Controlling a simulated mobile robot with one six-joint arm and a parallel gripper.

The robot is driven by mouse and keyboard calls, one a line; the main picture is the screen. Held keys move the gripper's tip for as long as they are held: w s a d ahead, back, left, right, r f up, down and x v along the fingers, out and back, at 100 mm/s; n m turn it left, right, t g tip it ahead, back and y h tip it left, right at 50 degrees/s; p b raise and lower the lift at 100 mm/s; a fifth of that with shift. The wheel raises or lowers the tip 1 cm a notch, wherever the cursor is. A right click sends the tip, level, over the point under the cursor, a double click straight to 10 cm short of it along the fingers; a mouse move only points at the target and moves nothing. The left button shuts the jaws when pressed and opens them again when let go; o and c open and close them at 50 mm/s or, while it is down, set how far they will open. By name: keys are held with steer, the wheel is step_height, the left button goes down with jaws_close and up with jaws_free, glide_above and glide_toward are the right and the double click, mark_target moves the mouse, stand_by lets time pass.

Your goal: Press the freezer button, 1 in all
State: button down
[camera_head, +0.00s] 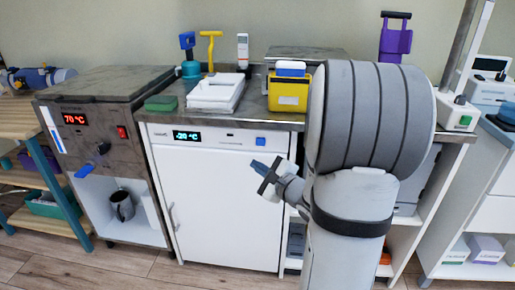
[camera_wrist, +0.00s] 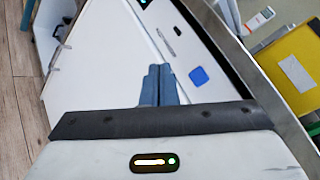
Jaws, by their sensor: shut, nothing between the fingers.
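The white freezer (camera_head: 212,195) stands under the counter, with a lit display (camera_head: 187,136) reading about -20 °C. Its blue square button (camera_head: 261,141) is at the right of the top front panel. In the wrist view the button (camera_wrist: 199,76) lies just right of my fingertips, with a visible gap in the picture. My gripper (camera_head: 258,166) is shut and empty, its blue fingers in front of the freezer, a little below the button in the head view. In the wrist view the fingers (camera_wrist: 159,84) are together. The button is unobstructed in both views.
A heating cabinet (camera_head: 100,130) showing 70 °C with a red switch stands left of the freezer. On the counter are a white device (camera_head: 215,92), a green block (camera_head: 161,103) and a yellow box (camera_head: 288,92). The counter edge overhangs above the button.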

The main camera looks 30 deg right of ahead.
mark_target(256, 143)
steer(key=shift+w+d+p, duration=0.2)
steer(key=shift+w+d, duration=0.6)
steer(key=shift+w, duration=0.4)
steer(key=shift+w+d+p, duration=0.15)
steer(key=shift+w+d, duration=0.65)
steer(key=shift+w, duration=0.45)
steer(key=shift+w+d+p, duration=0.2)
steer(key=shift+w+d, duration=0.6)
steer(key=shift+w, duration=0.4)
steer(key=shift+w+d+b, duration=0.25)
steer(key=shift+b, duration=0.05)
steer(key=shift+w+d, duration=0.25)
steer(key=shift+w, duration=0.15)
steer(key=shift+s, duration=0.1)
stand_by(0.5)
steer(key=shift+s+a+b, duration=0.5)
steer(key=shift+s+b, duration=0.15)
